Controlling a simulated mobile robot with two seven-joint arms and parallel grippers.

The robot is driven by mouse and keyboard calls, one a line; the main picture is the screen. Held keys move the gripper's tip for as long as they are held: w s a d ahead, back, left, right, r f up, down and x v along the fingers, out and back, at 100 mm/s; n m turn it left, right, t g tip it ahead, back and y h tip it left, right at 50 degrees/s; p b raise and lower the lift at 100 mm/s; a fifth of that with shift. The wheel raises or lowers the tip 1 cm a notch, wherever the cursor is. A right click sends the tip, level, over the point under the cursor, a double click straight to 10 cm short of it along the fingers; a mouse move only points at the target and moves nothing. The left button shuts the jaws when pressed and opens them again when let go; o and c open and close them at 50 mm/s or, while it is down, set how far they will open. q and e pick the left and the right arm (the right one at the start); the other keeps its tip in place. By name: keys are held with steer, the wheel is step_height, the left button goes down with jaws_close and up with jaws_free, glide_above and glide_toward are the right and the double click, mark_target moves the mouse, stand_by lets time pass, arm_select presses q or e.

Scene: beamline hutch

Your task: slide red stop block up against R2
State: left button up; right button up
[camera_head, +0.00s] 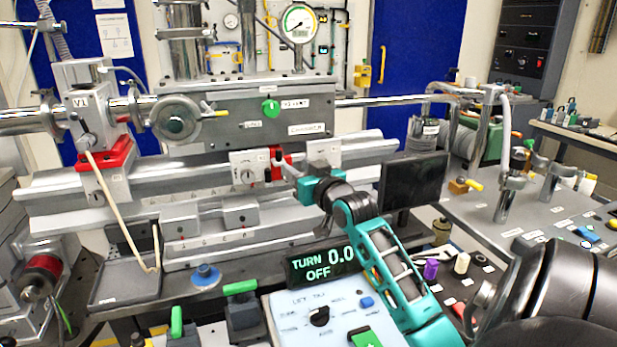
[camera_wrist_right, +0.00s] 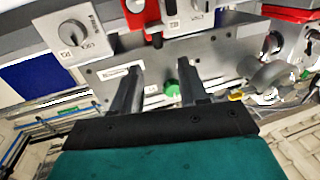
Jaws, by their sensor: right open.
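The red stop block (camera_head: 287,158) sits on the long rail, beside the right side of a silver carriage (camera_head: 248,168). In the right wrist view, turned upside down, the red block (camera_wrist_right: 138,14) has a dark knob and lies between that carriage and another silver block (camera_wrist_right: 75,38) with a round knob. A gap shows between the red block and this second block, likely R2; its label is too small to be sure. My left gripper is out of view.
The chamber with a green knob (camera_head: 270,107) and a handwheel (camera_head: 175,120) stands behind the rail. The V1 valve on its red base (camera_head: 103,165) is at the left. A dark screen (camera_head: 412,182) and a control box (camera_head: 318,316) flank my right arm.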

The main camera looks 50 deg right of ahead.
steer(key=shift+v, duration=2.05)
